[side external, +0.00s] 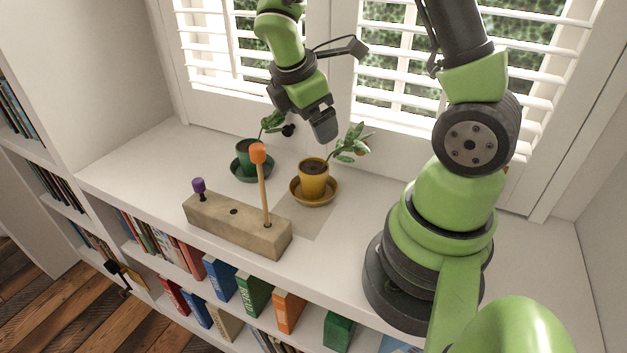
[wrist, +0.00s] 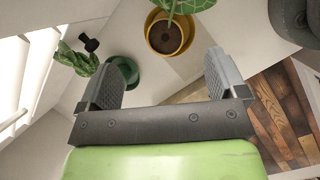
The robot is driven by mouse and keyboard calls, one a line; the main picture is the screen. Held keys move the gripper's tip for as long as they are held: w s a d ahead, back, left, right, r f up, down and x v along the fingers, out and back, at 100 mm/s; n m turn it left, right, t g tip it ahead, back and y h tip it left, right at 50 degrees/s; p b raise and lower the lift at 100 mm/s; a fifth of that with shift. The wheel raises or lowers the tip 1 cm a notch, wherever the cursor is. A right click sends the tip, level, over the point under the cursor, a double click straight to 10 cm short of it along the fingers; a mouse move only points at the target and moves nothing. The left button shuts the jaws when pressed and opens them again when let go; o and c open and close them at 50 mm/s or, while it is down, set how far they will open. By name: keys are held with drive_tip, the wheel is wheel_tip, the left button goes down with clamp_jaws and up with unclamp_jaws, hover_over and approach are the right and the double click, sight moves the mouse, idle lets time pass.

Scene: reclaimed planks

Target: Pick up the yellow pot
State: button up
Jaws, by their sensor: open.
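The yellow pot (side external: 314,180) stands upright on a yellow saucer (side external: 325,199) on the white shelf top, with a leafy plant in it. In the wrist view the yellow pot (wrist: 165,38) shows from above, beyond the fingertips, with leaves over its upper part. My gripper (side external: 322,128) is above the pot, slightly to its right in the side view, and apart from it. In the wrist view my gripper (wrist: 166,72) is open with nothing between its fingers. The saucer is partly hidden by the pot.
A green pot (side external: 246,153) with a plant stands on a green saucer left of the yellow pot. A wooden block (side external: 235,228) in front holds an orange-topped stick (side external: 262,185) and a purple knob (side external: 198,186). Window shutters (side external: 400,75) stand behind. The shelf's left end is clear.

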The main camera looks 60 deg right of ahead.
sight(322, 164)
drive_tip(key=shift+n, duration=0.4)
drive_tip(key=x, duration=0.5)
drive_tip(key=shift+d+f, duration=0.1)
drive_tip(key=shift+f, duration=0.1)
drive_tip(key=x, duration=0.5)
drive_tip(key=shift+w+a+f, duration=0.2)
drive_tip(key=shift+a+f, duration=0.15)
drive_tip(key=shift+f, duration=0.05)
drive_tip(key=c, duration=1.6)
drive_tip(key=shift+r, duration=6.55)
drive_tip(key=f+m, duration=0.2)
drive_tip(key=f, duration=0.1)
drive_tip(key=f+m+g+y, duration=0.1)
drive_tip(key=f+m, duration=0.1)
drive_tip(key=f, duration=0.1)
drive_tip(key=f+m+g, duration=0.1)
drive_tip(key=f+m, duration=0.2)
drive_tip(key=shift+s+a+f, duration=0.2)
drive_tip(key=shift+s+a, duration=0.15)
drive_tip(key=shift+a, duration=0.05)
drive_tip(key=shift+f, duration=1.5)
